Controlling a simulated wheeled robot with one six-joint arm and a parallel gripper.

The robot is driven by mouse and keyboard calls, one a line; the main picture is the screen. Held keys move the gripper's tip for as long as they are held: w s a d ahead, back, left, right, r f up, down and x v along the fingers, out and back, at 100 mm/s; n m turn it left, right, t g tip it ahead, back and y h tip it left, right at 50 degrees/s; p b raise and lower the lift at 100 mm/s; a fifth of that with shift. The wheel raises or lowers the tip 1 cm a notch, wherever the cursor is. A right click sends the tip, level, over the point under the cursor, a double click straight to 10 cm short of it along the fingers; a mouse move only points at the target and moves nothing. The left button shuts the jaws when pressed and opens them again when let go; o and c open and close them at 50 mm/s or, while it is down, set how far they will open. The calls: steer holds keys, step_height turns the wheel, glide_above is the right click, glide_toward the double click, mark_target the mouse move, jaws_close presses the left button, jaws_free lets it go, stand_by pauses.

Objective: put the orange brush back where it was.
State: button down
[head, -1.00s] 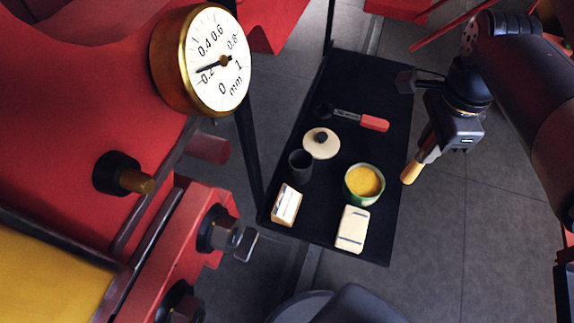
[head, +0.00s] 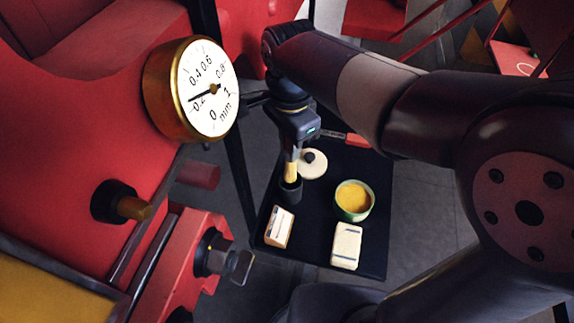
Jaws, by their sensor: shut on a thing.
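The orange brush (head: 291,170) shows as a short orange-yellow handle pointing down, roughly upright. My gripper (head: 293,150) is shut on its upper part, above the left side of the black tray table. The brush's lower end meets the mouth of a small dark cup (head: 290,192). I cannot tell how deep it reaches inside or whether it touches the cup. The gripper body hides the top of the brush.
On the black table (head: 376,245) are a cream lid (head: 318,168), a green bowl of yellow stuff (head: 354,199), a cream block (head: 346,246) and a white-topped box (head: 279,226). A red-handled tool (head: 357,141) is partly hidden by my arm. The dial gauge (head: 207,88) is close on the left.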

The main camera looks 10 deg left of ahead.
mark_target(290, 167)
step_height(290, 167, down, 8)
steer(key=shift+r, duration=0.25)
steer(key=shift+f, duration=0.2)
steer(key=c, duration=1.3)
jaws_free()
steer(key=shift+r, duration=0.1)
step_height(290, 167, up, 12)
steer(key=shift+r, duration=0.1)
